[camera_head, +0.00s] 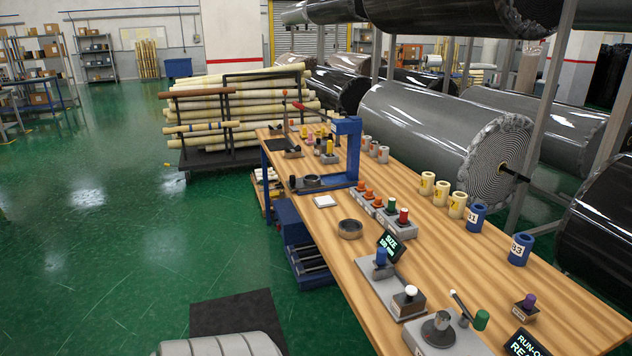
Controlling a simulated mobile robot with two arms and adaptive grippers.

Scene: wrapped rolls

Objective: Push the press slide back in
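A blue press (347,150) with an upright column and an overhanging head stands on the wooden workbench (375,268), near its middle. A low blue plate (330,187) reaches out to the left from its foot. A dark round piece (311,181) sits at the left end of this plate, out to the left of the head and not under it. I take this part to be the press slide, but it is too small to be sure. Neither of my grippers is in view.
Several knobbed fixtures, including one with a blue knob (381,257), line the bench. Numbered cups (457,204) stand along the right edge. The green floor (120,240) left of the bench is mostly open.

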